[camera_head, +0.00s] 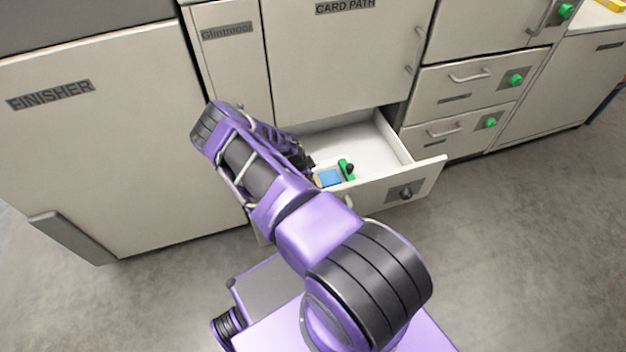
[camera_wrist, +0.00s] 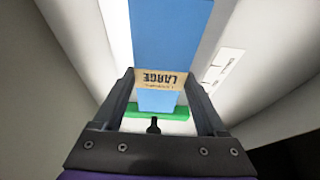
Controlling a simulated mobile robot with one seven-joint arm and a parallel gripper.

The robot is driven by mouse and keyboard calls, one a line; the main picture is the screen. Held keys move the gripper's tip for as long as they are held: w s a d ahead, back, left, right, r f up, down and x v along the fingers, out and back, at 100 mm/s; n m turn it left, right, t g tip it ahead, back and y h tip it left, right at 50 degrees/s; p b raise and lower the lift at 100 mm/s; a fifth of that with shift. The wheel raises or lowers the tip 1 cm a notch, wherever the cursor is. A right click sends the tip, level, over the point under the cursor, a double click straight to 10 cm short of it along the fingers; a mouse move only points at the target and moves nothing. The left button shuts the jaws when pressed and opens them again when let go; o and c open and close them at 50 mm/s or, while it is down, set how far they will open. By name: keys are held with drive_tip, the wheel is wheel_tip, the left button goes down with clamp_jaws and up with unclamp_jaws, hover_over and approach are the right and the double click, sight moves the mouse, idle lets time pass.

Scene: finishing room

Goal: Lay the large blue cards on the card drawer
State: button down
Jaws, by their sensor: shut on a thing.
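The large blue cards (camera_wrist: 172,35) fill the middle of the wrist view, with a tan band marked LARGE across them. My gripper (camera_wrist: 160,76) is shut on the cards, one finger on each side near the band. In the head view, part of the blue cards (camera_head: 330,178) shows at the front of the open card drawer (camera_head: 378,135). My arm hides the rest of the cards and most of the gripper there. I cannot tell whether the cards touch the drawer floor.
A green piece (camera_head: 346,169) with a black knob is at the drawer's front, beside the cards; it also shows in the wrist view (camera_wrist: 172,111). The drawer's back right floor looks bare. The FINISHER cabinet (camera_head: 110,150) stands left, and closed drawers with green knobs (camera_head: 515,80) stand right.

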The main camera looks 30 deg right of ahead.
drive_tip(key=shift+f, duration=0.15)
unclamp_jaws()
drive_tip(key=p+v, duration=0.1)
drive_tip(key=v, duration=1.1)
drive_tip(key=shift+r+p, duration=0.3)
drive_tip(key=shift+p, duration=0.05)
drive_tip(key=shift+s, duration=0.1)
